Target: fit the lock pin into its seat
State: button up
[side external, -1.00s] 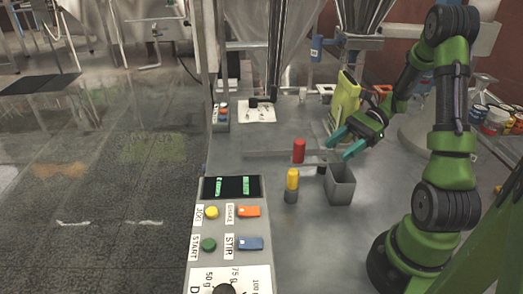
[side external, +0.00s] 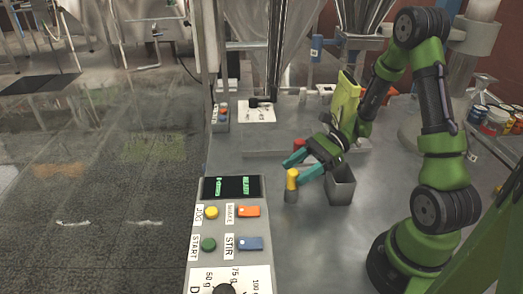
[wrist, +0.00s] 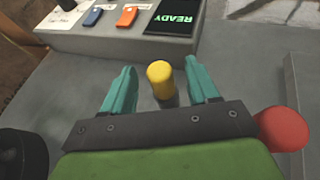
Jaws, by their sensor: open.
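A yellow-topped pin (side external: 292,178) stands upright with a grey lower part on the grey table. It is not clear from the pictures whether this is the lock pin, and no seat can be made out for certain. My gripper (side external: 296,172) is open with its teal fingers on either side of the yellow top. In the wrist view the yellow pin (wrist: 160,76) stands between the fingers of my gripper (wrist: 159,85), with gaps on both sides. A red cylinder (wrist: 282,128) shows right of the gripper in the wrist view; my gripper hides most of it in the side view.
The control panel (side external: 232,215), with buttons and a display, is to the left and reads READY in the wrist view. A yellow-green upright part (side external: 346,98) stands behind.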

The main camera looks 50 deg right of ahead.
jog(key=shift+x, duration=2)
jog(key=c, duration=1)
jog(key=shift+c, duration=0.2)
jog(key=shift+r, duration=0.1)
jog(key=r, duration=0.9)
jog(key=shift+d+r, duration=0.1)
jog(key=shift+d, duration=0.15)
jog(key=d+m+t+h, duration=0.7)
jog(key=d+m, duration=0.2)
jog(key=d, duration=0.7)
jog(key=shift+w+d+f+h, duration=0.2)
jog(key=shift+h, duration=0.1)
